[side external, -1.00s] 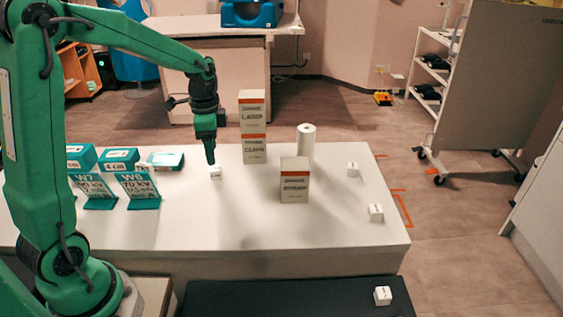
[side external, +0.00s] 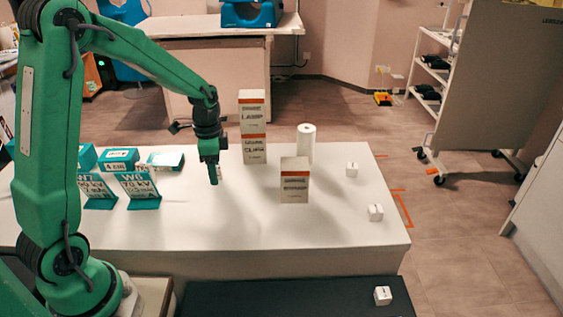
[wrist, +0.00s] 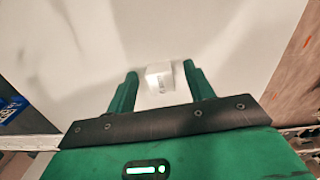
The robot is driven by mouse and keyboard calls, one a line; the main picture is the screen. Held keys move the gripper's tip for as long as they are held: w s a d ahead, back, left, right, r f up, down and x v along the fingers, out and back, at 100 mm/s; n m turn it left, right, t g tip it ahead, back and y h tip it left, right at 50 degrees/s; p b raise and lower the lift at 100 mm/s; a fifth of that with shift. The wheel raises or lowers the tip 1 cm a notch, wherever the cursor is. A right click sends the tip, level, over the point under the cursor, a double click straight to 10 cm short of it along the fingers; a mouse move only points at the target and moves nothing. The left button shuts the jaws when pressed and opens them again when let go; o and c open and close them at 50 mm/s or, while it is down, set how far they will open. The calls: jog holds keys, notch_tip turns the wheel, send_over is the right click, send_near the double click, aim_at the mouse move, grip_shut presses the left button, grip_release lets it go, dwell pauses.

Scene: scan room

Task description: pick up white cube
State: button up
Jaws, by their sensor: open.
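A small white cube (wrist: 159,76) with a dark mark shows between the two green fingers of my gripper (wrist: 160,74) in the wrist view, towards the fingertips. The fingers are open, and gaps show on both sides of the cube. In the side view my gripper (side external: 213,181) points down over the white table. There the cube (side external: 219,172) is mostly hidden behind the fingers. Other white cubes sit at the table's right (side external: 351,169), near its front right corner (side external: 376,213) and on the dark surface in front (side external: 382,295).
Stacked white and orange boxes (side external: 253,146), a white roll (side external: 307,143) and another box (side external: 295,182) stand right of my gripper. Teal signs (side external: 138,187) and teal boxes (side external: 119,160) stand to its left. The table's front middle (side external: 235,225) is clear.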

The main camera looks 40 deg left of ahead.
dwell(0.4)
jog(key=c, duration=1)
jog(key=shift+r, duration=0.1)
jog(key=shift+c, duration=0.2)
jog(key=shift+r, duration=0.55)
jog(key=r, duration=0.3)
jog(key=shift+d+r, duration=0.1)
jog(key=shift+d, duration=0.2)
jog(key=s+d+r, duration=0.3)
jog(key=d+r, duration=0.3)
jog(key=d, duration=0.4)
jog(key=shift+d+r, duration=0.25)
jog(key=shift+d, duration=0.1)
